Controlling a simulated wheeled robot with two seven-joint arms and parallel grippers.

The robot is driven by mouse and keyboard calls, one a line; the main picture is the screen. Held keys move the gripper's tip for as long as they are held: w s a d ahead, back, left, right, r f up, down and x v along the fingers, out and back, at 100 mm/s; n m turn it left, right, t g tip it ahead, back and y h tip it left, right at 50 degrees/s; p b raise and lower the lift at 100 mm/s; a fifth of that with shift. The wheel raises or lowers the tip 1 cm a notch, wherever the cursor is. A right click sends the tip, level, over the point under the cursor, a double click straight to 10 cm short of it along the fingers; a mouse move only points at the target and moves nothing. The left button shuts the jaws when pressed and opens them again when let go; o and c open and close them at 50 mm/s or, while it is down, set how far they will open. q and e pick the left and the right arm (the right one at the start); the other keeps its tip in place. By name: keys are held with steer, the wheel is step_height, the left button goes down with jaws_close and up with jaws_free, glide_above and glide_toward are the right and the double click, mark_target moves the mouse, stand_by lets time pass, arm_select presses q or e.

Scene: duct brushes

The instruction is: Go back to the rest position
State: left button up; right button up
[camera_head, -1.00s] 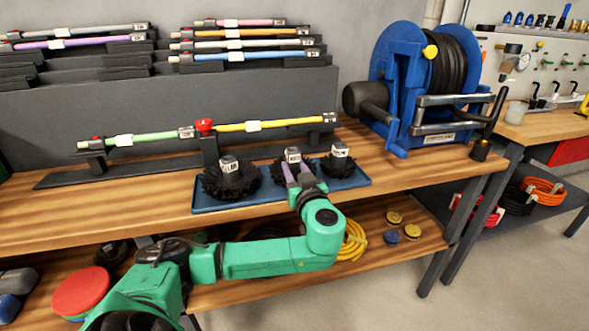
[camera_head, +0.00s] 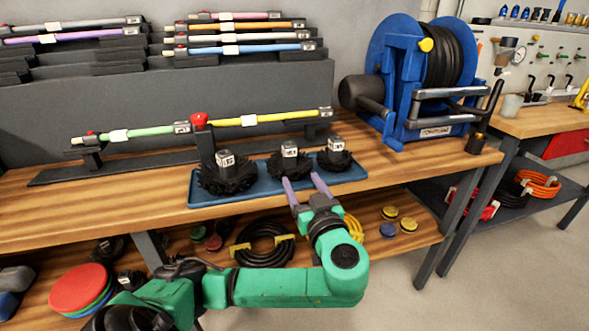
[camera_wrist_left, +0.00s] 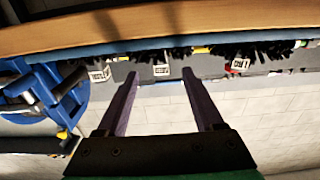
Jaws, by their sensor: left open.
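My left gripper (camera_head: 304,187) comes in from the left on a green arm. Its two purple fingers are spread apart with nothing between them, just in front of the blue tray (camera_head: 207,201). In the left wrist view the open fingers (camera_wrist_left: 160,82) also show empty. Three black brushes with labelled caps sit in the tray: a left one (camera_head: 228,176), a middle one (camera_head: 290,168) and a right one (camera_head: 335,158). The fingertips are close to the middle brush; whether they touch it I cannot tell. My right gripper is not in view.
A green rod (camera_head: 145,132) and a yellow rod (camera_head: 265,118) rest on a dark stand behind the tray. A blue hose reel (camera_head: 400,75) stands at the right. The lower shelf holds a black hose coil (camera_head: 262,246) and coloured discs (camera_head: 78,288).

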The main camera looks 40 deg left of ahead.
arm_select(q)
steer(key=shift+v, duration=1.15)
